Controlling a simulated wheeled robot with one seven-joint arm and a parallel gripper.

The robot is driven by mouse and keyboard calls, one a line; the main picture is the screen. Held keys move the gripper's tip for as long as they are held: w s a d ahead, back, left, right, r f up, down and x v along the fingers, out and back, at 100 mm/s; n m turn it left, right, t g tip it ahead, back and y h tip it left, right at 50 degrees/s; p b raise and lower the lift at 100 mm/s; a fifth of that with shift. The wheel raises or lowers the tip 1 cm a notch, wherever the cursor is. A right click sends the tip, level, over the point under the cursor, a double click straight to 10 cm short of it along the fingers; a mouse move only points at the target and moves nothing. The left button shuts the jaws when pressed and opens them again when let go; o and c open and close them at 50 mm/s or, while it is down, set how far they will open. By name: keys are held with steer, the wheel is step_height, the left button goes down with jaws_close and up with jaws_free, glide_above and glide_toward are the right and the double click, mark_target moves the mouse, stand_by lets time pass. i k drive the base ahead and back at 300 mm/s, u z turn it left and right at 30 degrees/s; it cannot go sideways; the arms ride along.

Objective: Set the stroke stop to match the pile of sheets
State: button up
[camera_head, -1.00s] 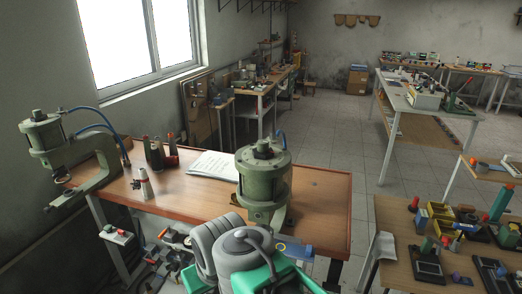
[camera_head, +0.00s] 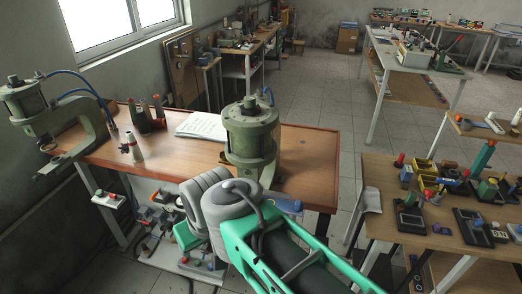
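Two green pneumatic presses stand at the wooden bench (camera_head: 305,172). The left press (camera_head: 22,100) has a C-shaped frame at the bench's left end, with blue hoses. The right press (camera_head: 251,135) has a green cylinder with a dark cap and stands at the front middle of the bench. A pile of white sheets (camera_head: 203,126) lies on the bench between them, towards the back. My arm, grey and green, fills the lower middle and hides the lower part of the right press. My gripper is not in view. No stroke stop can be made out.
Several bottles (camera_head: 141,118) stand behind a small white one (camera_head: 136,147) on the bench. A control box with a red button (camera_head: 109,198) hangs at the front left. A table with coloured parts (camera_head: 385,185) stands at right. The tiled floor between is clear.

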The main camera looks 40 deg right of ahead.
mark_target(250, 102)
steer(key=u, duration=0.5)
steer(key=k, duration=0.6)
steer(key=u, duration=0.8)
steer(key=k, duration=0.6)
steer(key=u, duration=0.4)
steer(key=i, duration=1.7)
steer(key=z, duration=1.4)
steer(key=i, duration=0.9)
steer(key=z, duration=1.25)
steer(key=i, duration=0.25)
steer(key=z, duration=0.3)
